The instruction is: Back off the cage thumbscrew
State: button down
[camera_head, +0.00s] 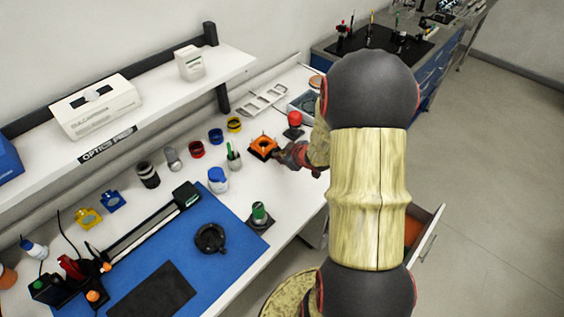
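An orange cage-like mount (261,142) with a dark round opening stands on the white bench, left of my gripper. My gripper (281,155) is at the mount's right side, with its tip touching the mount or very close to it. A thumbscrew cannot be made out; it is too small or hidden by the gripper. The fingers are too small and dark to tell whether they are open or shut. My arm covers the bench's right part.
A red-topped item (295,119) stands just behind my gripper. A blue mat (190,255) covers the front left. An open drawer (425,226) juts out at right.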

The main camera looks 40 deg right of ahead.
jog(key=shift+a+n+h+b, duration=0.15)
jog(key=shift+n+h+b, duration=0.25)
jog(key=shift+b, duration=1.65)
jog(key=c, duration=1.8)
grip_release()
jog(key=shift+s, duration=0.1)
jog(key=v, duration=1.1)
jog(key=shift+s+a+r, duration=0.15)
jog(key=shift+s+a, duration=0.1)
jog(key=shift+s, duration=0.15)
